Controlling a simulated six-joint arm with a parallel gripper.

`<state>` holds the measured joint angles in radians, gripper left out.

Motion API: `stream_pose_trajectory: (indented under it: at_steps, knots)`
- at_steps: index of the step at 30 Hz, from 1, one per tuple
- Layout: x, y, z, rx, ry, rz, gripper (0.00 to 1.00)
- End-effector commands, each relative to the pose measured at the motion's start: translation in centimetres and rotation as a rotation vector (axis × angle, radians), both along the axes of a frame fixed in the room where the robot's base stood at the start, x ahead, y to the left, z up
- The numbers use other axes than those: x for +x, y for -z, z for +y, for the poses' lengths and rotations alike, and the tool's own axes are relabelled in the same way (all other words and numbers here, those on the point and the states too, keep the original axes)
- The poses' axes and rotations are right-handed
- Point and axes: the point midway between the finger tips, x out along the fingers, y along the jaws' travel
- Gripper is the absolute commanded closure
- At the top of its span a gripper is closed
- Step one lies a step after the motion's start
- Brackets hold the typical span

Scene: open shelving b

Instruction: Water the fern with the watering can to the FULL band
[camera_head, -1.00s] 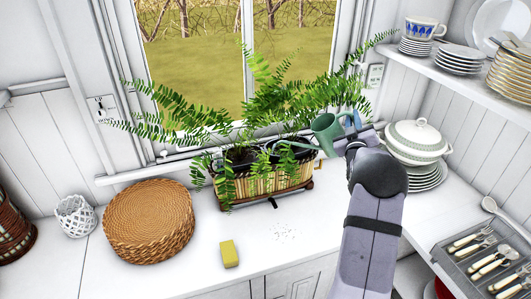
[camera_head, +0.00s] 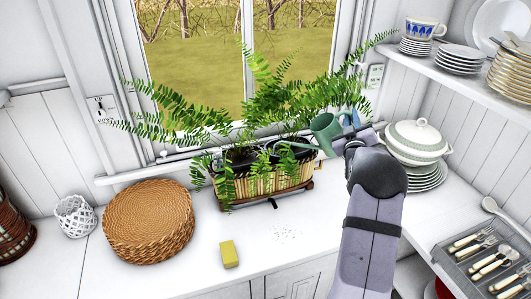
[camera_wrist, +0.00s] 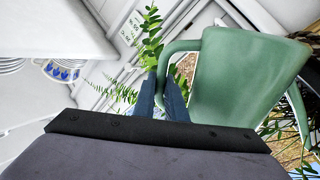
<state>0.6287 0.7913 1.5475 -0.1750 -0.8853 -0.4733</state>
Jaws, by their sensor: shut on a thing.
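The green watering can (camera_head: 324,132) is in the air at the right end of the planter, tilted with its thin spout reaching left over the pots. My gripper (camera_head: 347,121) is shut on its handle. In the wrist view the blue fingers (camera_wrist: 171,90) close around the handle beside the green can body (camera_wrist: 235,75). The leafy fern (camera_head: 265,95) grows from dark pots in a bamboo-sided planter (camera_head: 262,184) below the window. Leaves partly hide the spout tip and soil. No water stream is clear, and I cannot read a FULL band.
A woven basket stack (camera_head: 148,222) and a yellow sponge (camera_head: 229,253) are on the white counter. A lidded tureen (camera_head: 418,143) on plates stands close right of my gripper. A cutlery tray (camera_head: 490,255) is at the right. The counter front is mostly clear.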

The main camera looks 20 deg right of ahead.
Motion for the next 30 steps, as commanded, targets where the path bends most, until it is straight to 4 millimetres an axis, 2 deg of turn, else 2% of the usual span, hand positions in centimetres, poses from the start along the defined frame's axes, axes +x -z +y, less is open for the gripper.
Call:
stream_pose_trajectory:
  at_steps: [5,7,8,10,12,15,23,30]
  knots:
    - [0.0,-0.3,-0.1,0.002,0.000,-0.006,1.00]
    - [-0.5,0.3,-1.2,0.046,0.004,-0.017,1.00]
    - [-0.7,0.8,-1.9,0.080,0.005,-0.026,1.00]
    - [-1.2,3.4,-3.4,0.162,0.004,-0.059,1.00]
    - [-1.7,5.0,-4.9,0.247,0.005,-0.090,1.00]
    - [-2.0,6.5,-6.0,0.348,0.002,-0.126,1.00]
    - [-2.0,6.4,-6.2,0.377,-0.001,-0.137,1.00]
    - [-2.2,7.7,-6.8,0.435,-0.001,-0.157,1.00]
